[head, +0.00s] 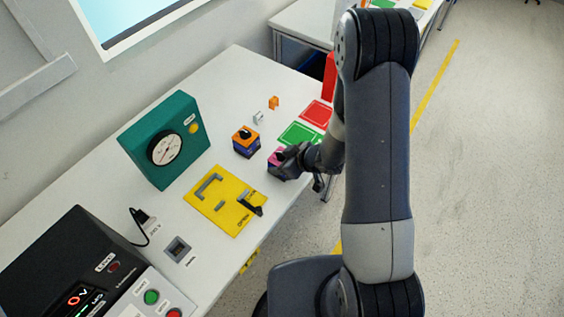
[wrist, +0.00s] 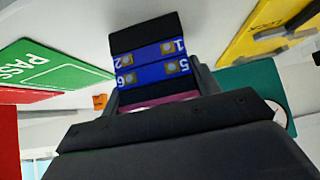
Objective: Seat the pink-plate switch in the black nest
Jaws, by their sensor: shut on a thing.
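The pink-plate switch shows in the head view as a small pink-topped block (head: 275,158) on or just above the white table. My gripper (head: 285,168) is shut on it. In the wrist view the switch (wrist: 155,65) has a dark blue body with numbered terminals, and a pink strip shows at my gripper (wrist: 165,108). A square dark grey socket block (head: 177,249) with a recess stands near the table's front. I cannot tell which of these is the black nest.
An orange-topped switch (head: 245,140) stands just left of my gripper. A green mat (head: 300,134) and a red mat (head: 317,114) lie behind it. A teal box with a dial (head: 165,140) stands at the wall side. A black control unit (head: 75,265) fills the near left.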

